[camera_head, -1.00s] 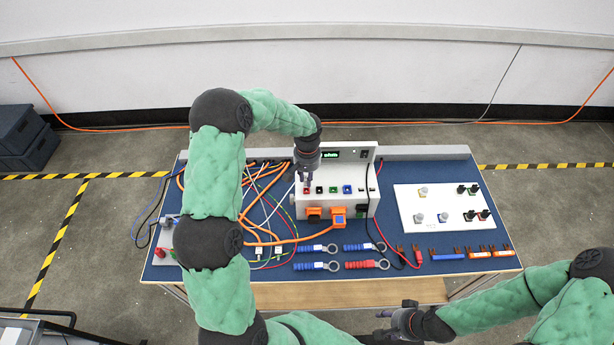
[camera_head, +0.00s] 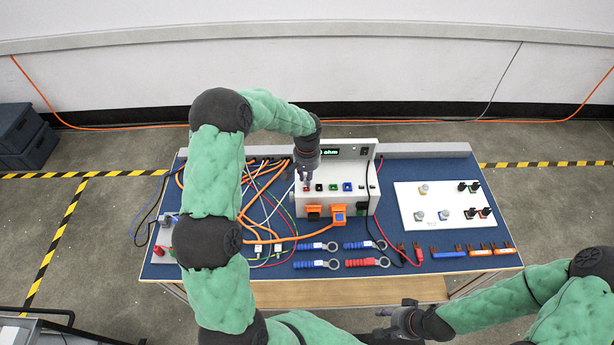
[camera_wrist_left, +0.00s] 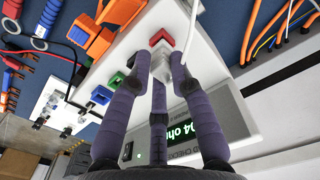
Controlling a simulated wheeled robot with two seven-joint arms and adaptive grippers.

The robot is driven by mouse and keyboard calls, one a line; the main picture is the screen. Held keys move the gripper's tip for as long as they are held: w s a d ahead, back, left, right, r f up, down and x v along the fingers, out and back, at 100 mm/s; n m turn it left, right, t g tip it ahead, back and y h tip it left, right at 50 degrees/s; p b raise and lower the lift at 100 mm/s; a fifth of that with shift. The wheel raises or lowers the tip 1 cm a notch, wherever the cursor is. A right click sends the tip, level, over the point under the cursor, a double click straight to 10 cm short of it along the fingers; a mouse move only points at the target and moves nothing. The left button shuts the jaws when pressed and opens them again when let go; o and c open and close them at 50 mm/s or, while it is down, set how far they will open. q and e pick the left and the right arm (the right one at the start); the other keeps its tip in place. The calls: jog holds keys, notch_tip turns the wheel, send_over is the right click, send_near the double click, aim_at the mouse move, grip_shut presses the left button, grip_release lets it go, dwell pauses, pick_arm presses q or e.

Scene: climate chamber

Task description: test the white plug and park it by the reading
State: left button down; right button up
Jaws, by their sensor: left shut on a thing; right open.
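My left gripper (camera_head: 305,176) is shut on the white plug (camera_wrist_left: 160,66), which shows between its fingers in the left wrist view (camera_wrist_left: 158,72). The plug is at the red socket (camera_wrist_left: 162,39) on top of the white checker box (camera_head: 340,206), with its white cable trailing away. Plug and socket look in contact; how deep it sits is hidden by the fingers. The checker's green display (camera_wrist_left: 184,140) reads "04 ohm" in the wrist view, its front part possibly cut off; the arm partly covers it in the head view. My right gripper (camera_head: 392,322) is open in front of the table.
A white board (camera_head: 440,225) at the right holds several grey and black pieces. Blue and red ring-ended tools (camera_head: 317,265) lie in front of the checker, and orange and blue clips (camera_head: 470,252) lie at the front right. Orange and other cables (camera_head: 262,200) crowd the table left of the checker.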

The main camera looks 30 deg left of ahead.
dwell(0.4)
pick_arm(q)
jog(key=shift+f+b, duration=0.45)
jog(key=shift+f, duration=0.05)
jog(key=shift+f+m+b, duration=0.3)
jog(key=shift+f, duration=0.1)
dwell(0.7)
jog(key=c, duration=1)
grip_release()
jog(key=shift+c, duration=0.2)
jog(key=shift+r, duration=0.1)
notch_tip(320, 180, up, 12)
jog(key=shift+s, duration=0.1)
